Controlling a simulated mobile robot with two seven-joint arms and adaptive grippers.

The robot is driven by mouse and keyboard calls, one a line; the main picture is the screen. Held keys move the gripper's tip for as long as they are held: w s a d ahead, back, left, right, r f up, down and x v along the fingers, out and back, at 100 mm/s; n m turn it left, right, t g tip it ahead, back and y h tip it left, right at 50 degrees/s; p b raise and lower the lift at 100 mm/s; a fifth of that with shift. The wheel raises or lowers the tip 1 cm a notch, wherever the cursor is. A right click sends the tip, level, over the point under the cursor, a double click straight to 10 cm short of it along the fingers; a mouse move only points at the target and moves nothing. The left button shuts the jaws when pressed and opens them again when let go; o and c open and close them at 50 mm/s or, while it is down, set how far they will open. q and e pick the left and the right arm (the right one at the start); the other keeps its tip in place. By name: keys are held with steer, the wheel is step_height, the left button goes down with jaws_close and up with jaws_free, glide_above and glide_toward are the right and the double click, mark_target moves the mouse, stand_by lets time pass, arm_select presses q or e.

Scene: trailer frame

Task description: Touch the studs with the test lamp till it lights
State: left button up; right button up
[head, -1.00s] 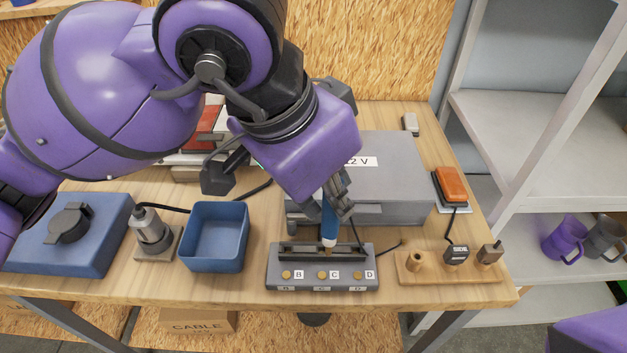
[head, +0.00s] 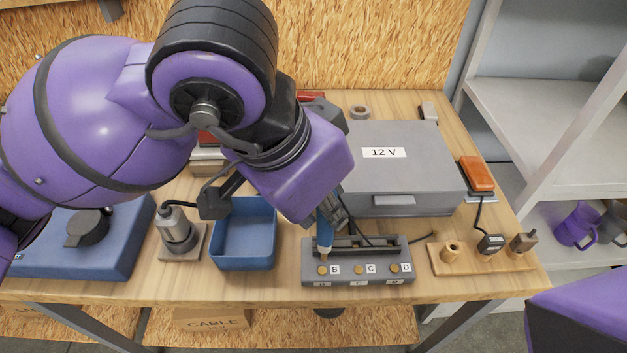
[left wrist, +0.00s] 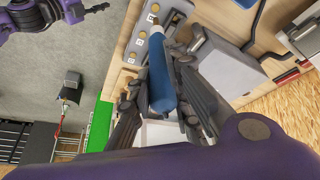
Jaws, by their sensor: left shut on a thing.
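My left gripper (head: 328,212) is shut on the blue test lamp (head: 325,236) and holds it upright, tip down. The lamp's pale tip is at the grey stud block (head: 340,280), just behind stud B (head: 322,270); I cannot tell if it touches. Stud C (head: 358,269) and stud D (head: 394,268) lie to the right, each brass and labelled. The left wrist view shows the lamp (left wrist: 160,78) between the dark fingers, tip near the block. No glow is clear. At that view's upper left, what seems my right gripper (left wrist: 95,8) is small and unclear.
A grey 12 V box (head: 400,155) stands behind the block, with a cable between. A blue bin (head: 243,250) is left of the block. A wooden holder (head: 470,268) with plugs is at the right, near an orange-topped item (head: 477,173).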

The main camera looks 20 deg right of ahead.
arm_select(q)
steer(key=shift+f, duration=0.95)
arm_select(e)
steer(key=shift+s+f, duration=0.15)
steer(key=shift+f, duration=0.05)
arm_select(q)
steer(key=shift+a, duration=0.1)
steer(key=shift+b, duration=0.4)
arm_select(e)
steer(key=shift+s+a+f, duration=0.1)
steer(key=shift+s+f, duration=0.05)
steer(key=shift+f, duration=0.25)
arm_select(q)
steer(key=shift+f+b, duration=0.9)
steer(key=shift+b, duration=0.05)
arm_select(e)
steer(key=shift+s+f+g, duration=0.15)
steer(key=shift+s+f, duration=0.25)
steer(key=shift+f, duration=0.25)
steer(key=shift+s+f+g, duration=0.15)
steer(key=shift+s+f, duration=0.25)
steer(key=shift+f, duration=0.2)
arm_select(q)
steer(key=shift+r, duration=0.1)
arm_select(e)
steer(key=shift+w+r, duration=0.1)
